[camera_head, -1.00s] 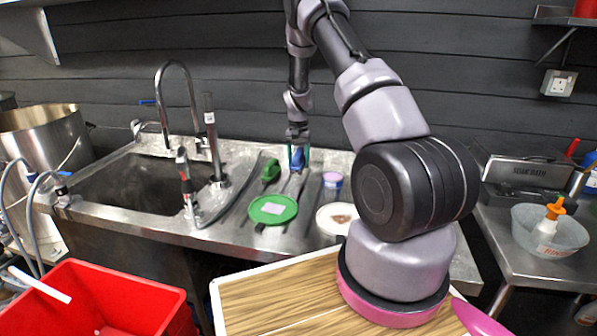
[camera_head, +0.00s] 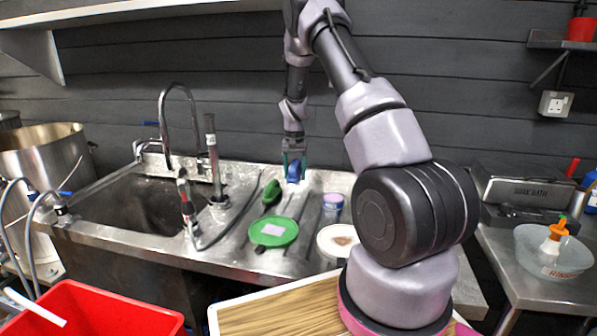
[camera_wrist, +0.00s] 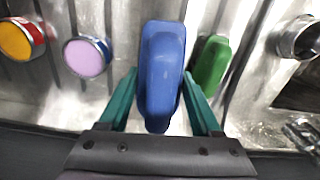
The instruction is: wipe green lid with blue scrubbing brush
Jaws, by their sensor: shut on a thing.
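A blue scrubbing brush (camera_wrist: 162,75) is held between the two green fingers of my gripper (camera_wrist: 163,105) in the wrist view. In the head view my gripper (camera_head: 293,160) holds the blue brush (camera_head: 294,172) over the back of the steel drainboard. The underside of the brush is hidden.
A green brush (camera_head: 271,192) lies behind the lid; it also shows in the wrist view (camera_wrist: 211,64). A lilac-topped tin (camera_head: 333,203) and a white round lid (camera_head: 338,241) are to the right. The sink (camera_head: 140,205) and taps are left.

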